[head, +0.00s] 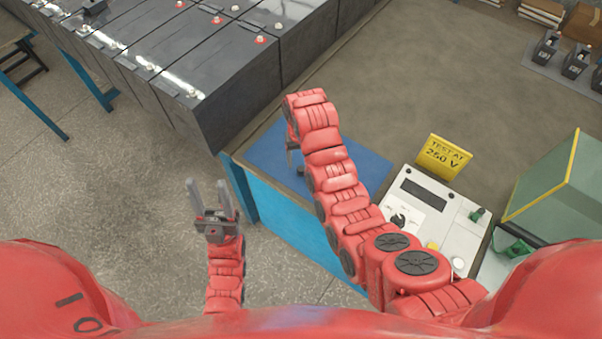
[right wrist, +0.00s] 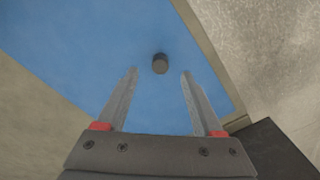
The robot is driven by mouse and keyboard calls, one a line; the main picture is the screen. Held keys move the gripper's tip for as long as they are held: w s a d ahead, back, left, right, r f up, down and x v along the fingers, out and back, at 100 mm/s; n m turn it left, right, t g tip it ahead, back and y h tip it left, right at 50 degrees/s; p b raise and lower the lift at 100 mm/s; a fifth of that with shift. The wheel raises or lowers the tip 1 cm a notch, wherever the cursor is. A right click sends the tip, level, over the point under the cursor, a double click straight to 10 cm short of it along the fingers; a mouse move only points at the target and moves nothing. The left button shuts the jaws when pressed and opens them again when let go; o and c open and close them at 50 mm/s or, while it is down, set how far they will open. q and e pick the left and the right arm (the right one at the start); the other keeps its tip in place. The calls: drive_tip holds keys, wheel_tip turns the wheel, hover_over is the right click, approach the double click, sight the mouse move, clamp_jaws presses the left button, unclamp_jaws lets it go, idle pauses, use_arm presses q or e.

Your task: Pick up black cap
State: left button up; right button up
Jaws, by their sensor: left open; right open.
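The black cap (right wrist: 160,63) is a small dark round piece on the blue mat (right wrist: 75,40). In the right wrist view it lies centred just past the fingertips of my right gripper (right wrist: 160,73). The jaws are open with nothing between them, and I see no contact with the cap. In the head view a small dark piece, likely the cap (head: 300,171), shows on the mat (head: 262,155) beside my arm, which hides most of the right gripper. My left gripper (head: 207,185) is open and empty over the floor, left of the bench.
Rows of large dark batteries (head: 225,95) stand at the upper left. On the bench right of the mat are a white tester panel (head: 425,210), a yellow sign (head: 443,157) and a green case (head: 560,195). The bench's brown top (head: 430,80) is clear behind the mat.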

sight(301, 168)
drive_tip(key=shift+f+p, duration=0.55)
drive_tip(key=shift+p, duration=0.1)
wheel_tip(301, 168, down, 3)
drive_tip(key=shift+p, duration=0.55)
drive_tip(key=shift+w+f, duration=0.1)
drive_tip(key=shift+f, duration=0.4)
drive_tip(key=shift+c, duration=0.3)
clamp_jaws()
